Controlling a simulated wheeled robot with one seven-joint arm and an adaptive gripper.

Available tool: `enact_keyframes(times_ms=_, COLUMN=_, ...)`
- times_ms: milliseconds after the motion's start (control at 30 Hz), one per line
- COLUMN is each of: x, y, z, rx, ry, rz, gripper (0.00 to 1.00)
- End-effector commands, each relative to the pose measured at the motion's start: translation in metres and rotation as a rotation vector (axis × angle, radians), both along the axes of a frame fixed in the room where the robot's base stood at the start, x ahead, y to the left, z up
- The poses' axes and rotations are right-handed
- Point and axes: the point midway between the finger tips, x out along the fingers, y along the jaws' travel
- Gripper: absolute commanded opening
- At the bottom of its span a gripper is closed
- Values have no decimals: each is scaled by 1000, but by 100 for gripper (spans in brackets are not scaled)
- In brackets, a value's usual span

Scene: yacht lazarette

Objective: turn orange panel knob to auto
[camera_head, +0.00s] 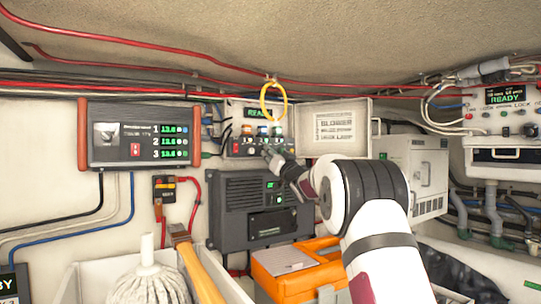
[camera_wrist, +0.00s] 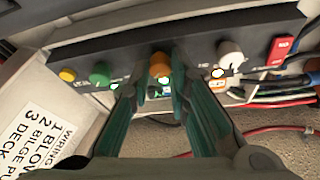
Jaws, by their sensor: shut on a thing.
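The orange panel knob (camera_wrist: 160,62) is on a dark control panel (camera_wrist: 190,45) in the wrist view. My gripper (camera_wrist: 162,66) has its two fingers closed on either side of this knob. In the head view my gripper (camera_head: 271,153) reaches the lower part of the small panel box with a green READY display (camera_head: 256,113). The fingers hide much of the knob's sides and the lettering below it. I cannot read the knob's pointer or an "auto" mark.
Beside the orange knob are a green knob (camera_wrist: 99,73), a white knob (camera_wrist: 230,53), a yellow button (camera_wrist: 67,75) and a red switch (camera_wrist: 282,46). A yellow ring (camera_head: 273,101) hangs before the panel. An open lid (camera_head: 336,126) stands at its right.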

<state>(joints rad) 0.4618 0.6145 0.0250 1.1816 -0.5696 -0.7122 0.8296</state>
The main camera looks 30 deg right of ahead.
Motion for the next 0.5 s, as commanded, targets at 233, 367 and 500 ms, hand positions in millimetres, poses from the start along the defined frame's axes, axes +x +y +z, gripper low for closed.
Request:
enact_keyframes(times_ms=233, x=1, y=-3, z=-1, rx=-142, ry=-6, rz=-2, gripper=0)
enact_keyframes(times_ms=367, x=1, y=-3, z=-1, rx=-249, ry=-9, rz=-2, gripper=0)
enact_keyframes(times_ms=500, x=1, y=-4, z=-1, rx=-372, ry=-13, rz=-1, gripper=0)
